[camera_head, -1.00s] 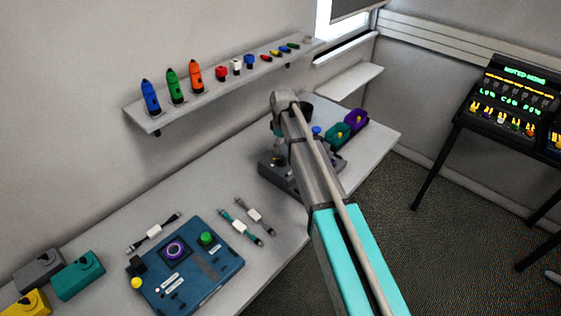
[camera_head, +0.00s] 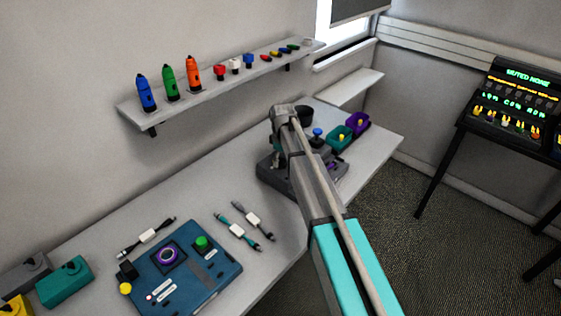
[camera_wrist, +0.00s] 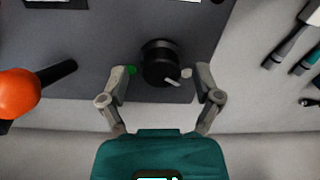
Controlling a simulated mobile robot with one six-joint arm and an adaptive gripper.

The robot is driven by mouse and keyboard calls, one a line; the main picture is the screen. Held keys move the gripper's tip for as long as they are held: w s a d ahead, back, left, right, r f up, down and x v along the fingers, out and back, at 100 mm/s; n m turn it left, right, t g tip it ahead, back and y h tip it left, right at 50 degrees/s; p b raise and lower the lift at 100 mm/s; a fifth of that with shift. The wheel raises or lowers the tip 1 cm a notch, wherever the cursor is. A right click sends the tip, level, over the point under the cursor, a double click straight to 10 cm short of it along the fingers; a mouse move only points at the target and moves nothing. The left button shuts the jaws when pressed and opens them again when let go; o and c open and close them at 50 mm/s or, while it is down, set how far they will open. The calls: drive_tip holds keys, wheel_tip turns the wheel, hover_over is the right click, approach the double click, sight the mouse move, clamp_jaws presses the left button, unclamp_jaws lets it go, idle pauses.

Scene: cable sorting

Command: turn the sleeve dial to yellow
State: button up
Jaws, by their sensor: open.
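A black round dial (camera_wrist: 160,63) with a pale pointer sits on a dark grey base (camera_wrist: 110,45) in the wrist view. The pointer aims down and slightly right. A green spot (camera_wrist: 131,70) lies left of the dial and a pale spot (camera_wrist: 187,72) right of it; I see no yellow mark. My gripper (camera_wrist: 162,74) is open, its fingers on either side of the dial; I cannot tell if they touch it. In the head view my arm hides the dial and most of the grey machine (camera_head: 268,175).
An orange ball knob (camera_wrist: 15,93) on a black lever is left of my gripper. Cables (camera_wrist: 290,45) lie right. In the head view, a blue panel (camera_head: 205,285), a teal bin (camera_head: 338,139) and a purple bin (camera_head: 359,124) are on the desk. A shelf (camera_head: 215,87) holds colored tools.

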drive_tip(key=c, duration=1)
drive_tip(key=shift+a, duration=0.15)
clamp_jaws()
